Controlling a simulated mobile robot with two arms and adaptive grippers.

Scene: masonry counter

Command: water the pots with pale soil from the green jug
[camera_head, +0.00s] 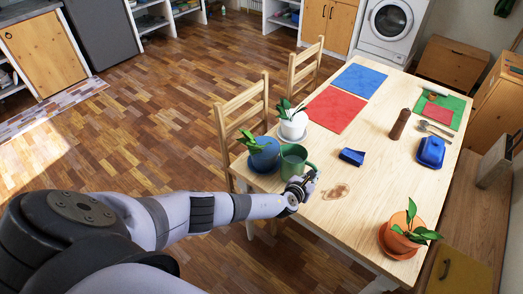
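The green jug (293,158) stands near the table's left corner. My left gripper (306,180) is beside it at its lower right; whether its fingers are open or shut on the jug cannot be told. A blue pot (265,157) with a plant stands left of the jug. A white pot (293,128) with a plant stands behind it. A terracotta pot (398,238) with a plant stands on an orange saucer (394,251) at the near right. The soil in the pots is too small or hidden to judge its shade. My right gripper is not in view.
A blue sponge-like block (351,157), a brown mill (400,124) and a blue butter dish (430,151) stand on the table (376,183). A red mat (336,109) and a blue mat (359,80) lie further back. A brown patch (336,191) marks the tabletop near my gripper.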

